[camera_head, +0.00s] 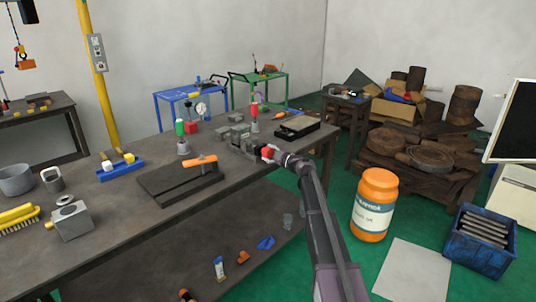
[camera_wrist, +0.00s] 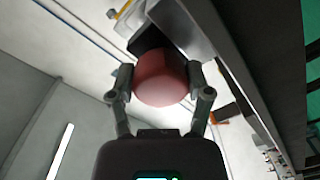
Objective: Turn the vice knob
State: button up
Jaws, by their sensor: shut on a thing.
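The vice (camera_head: 240,139) is a grey metal block on the workbench, near its right front edge. Its red knob (camera_head: 267,152) faces the front of the bench, and my gripper (camera_head: 272,155) is at it. In the wrist view the round red knob (camera_wrist: 161,80) sits between the two fingers of my gripper (camera_wrist: 162,90), one on each side. The gripper is shut on the knob. The knob's far side and the vice body behind it are mostly hidden in the wrist view.
The workbench (camera_head: 120,215) carries a dark plate with an orange-handled tool (camera_head: 200,161), a black tray (camera_head: 297,127), a red-topped bottle (camera_head: 254,117) and a green-topped one (camera_head: 180,128). An orange jar (camera_head: 375,205) and a blue crate (camera_head: 481,241) stand on the floor at right.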

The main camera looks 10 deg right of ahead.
jog(key=n, duration=0.6)
jog(key=shift+s+a, duration=0.15)
dwell(0.4)
jog(key=o, duration=1.1)
jog(key=shift+o, duration=0.2)
